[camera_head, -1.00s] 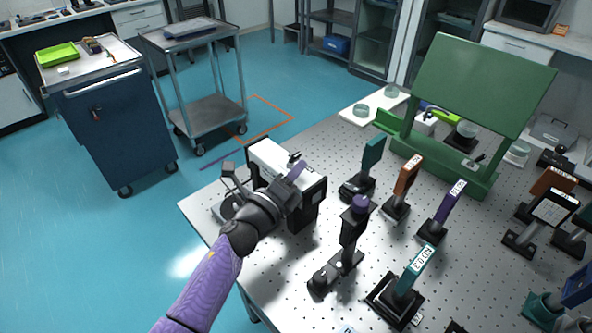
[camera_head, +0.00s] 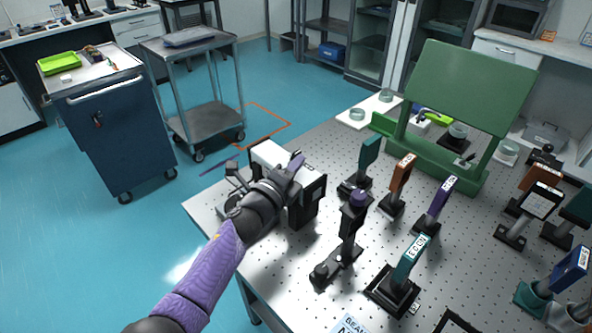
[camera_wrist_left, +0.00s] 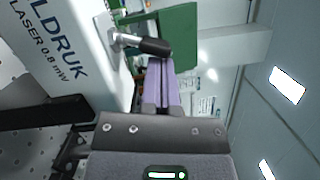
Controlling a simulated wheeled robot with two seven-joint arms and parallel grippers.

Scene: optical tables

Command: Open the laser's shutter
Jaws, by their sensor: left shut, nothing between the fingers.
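The laser (camera_head: 268,156) is a white box with a black front end, standing at the table's left edge. In the left wrist view its white side (camera_wrist_left: 85,45) carries the print "LASER 0.8 mW". A short metal lever with a black knob (camera_wrist_left: 155,46) sticks out of that side; I take it for the shutter lever. My left gripper (camera_head: 297,160) is at the top of the laser near its front end, shut and empty. In the left wrist view its purple fingers (camera_wrist_left: 161,80) lie together just below the knob; I cannot tell whether they touch it. In the head view the gripper hides the lever.
Several filter and optic mounts stand in front of the laser, including a teal one (camera_head: 369,152), an orange one (camera_head: 401,172) and a dark post with a purple top (camera_head: 352,222). A green board (camera_head: 465,85) stands behind. Bare perforated tabletop (camera_head: 270,270) lies at the front left.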

